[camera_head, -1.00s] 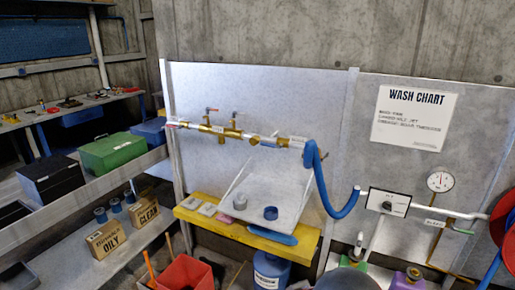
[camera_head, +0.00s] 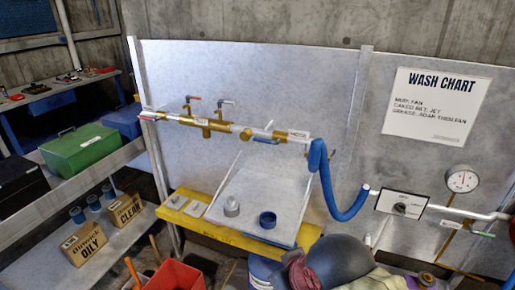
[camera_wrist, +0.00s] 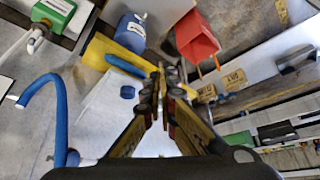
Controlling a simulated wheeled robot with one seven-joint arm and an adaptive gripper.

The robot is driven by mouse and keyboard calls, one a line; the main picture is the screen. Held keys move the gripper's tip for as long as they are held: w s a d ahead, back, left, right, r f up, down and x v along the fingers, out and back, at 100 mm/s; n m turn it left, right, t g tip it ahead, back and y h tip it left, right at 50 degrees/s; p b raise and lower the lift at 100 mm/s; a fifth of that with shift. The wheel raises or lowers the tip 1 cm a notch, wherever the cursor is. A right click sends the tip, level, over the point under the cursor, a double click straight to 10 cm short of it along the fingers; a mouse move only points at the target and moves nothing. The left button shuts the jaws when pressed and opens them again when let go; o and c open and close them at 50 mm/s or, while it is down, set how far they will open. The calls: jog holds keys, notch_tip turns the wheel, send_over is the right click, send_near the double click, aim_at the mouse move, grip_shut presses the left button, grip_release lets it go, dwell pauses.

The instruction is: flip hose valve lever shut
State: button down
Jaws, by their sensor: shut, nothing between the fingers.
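The hose valve (camera_head: 262,133) is on the brass and white pipe along the grey splash panel in the head view, left of the HOSE label (camera_head: 298,135). Its small blue lever (camera_head: 266,141) appears to lie along the pipe. A blue hose (camera_head: 345,212) hangs from the pipe's right end and also shows in the wrist view (camera_wrist: 58,105). My gripper (camera_wrist: 160,75) is shut and empty in the wrist view, seen over the wash station. The valve and lever are not visible there. The fingers cannot be made out in the head view.
A red-handled tap (camera_head: 193,99) and a grey-handled tap (camera_head: 226,102) stand on the pipe's left part. Below are a sloped grey tray (camera_head: 245,205) and yellow ledge (camera_head: 215,231). A red bin (camera_wrist: 196,38) and blue drum (camera_wrist: 130,32) stand low. A gauge (camera_head: 461,181) is right.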

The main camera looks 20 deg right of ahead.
jog(key=w+d+r+n+g+h+p, duration=0.1)
jog(key=w+d+n+h+p, duration=0.1)
jog(key=w+d+n+h, duration=0.55)
jog(key=w+d+r+n+h+p, duration=0.2)
jog(key=w+d+n, duration=0.45)
jog(key=w, duration=0.75)
jog(key=w+a+f+n+t, duration=0.1)
jog(key=w+n+t, duration=0.1)
jog(key=w+n, duration=0.2)
jog(key=w+a+f+n+t+h+p, duration=0.1)
jog(key=w+n, duration=0.3)
jog(key=w, duration=0.7)
jog(key=w+a+f+n+t+h+p, duration=0.1)
jog(key=w+a+f+n+t, duration=0.1)
jog(key=w+n+t, duration=0.2)
jog(key=w+n, duration=0.1)
jog(key=w, duration=0.2)
jog(key=shift+w+f, duration=0.2)
jog(key=shift+w, duration=0.15)
